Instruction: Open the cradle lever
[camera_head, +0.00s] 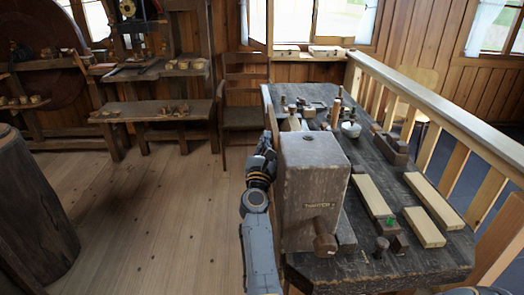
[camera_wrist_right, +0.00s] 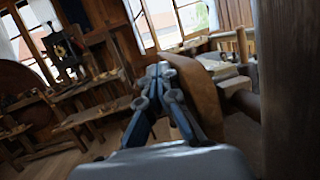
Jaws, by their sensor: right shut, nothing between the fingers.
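My right gripper (camera_head: 265,143) is at the left side of the grey wooden box (camera_head: 312,165), near its far end; the box partly hides the view beyond. In the right wrist view its fingers (camera_wrist_right: 163,72) are together and empty. A brown curved wooden piece (camera_wrist_right: 200,95) stands just right of the fingers in that view; I cannot tell whether they touch, or whether it is the cradle lever. A round wooden knob (camera_head: 324,238) sticks out of the box's near face. My left gripper is not in view.
The dark workbench (camera_head: 410,258) bears pale boards (camera_head: 372,194), a dark block (camera_head: 390,148) and several small turned pieces. A wooden railing (camera_head: 440,110) runs along its right side. A chair (camera_head: 245,95) stands behind. The floor (camera_head: 150,215) left of my arm is clear.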

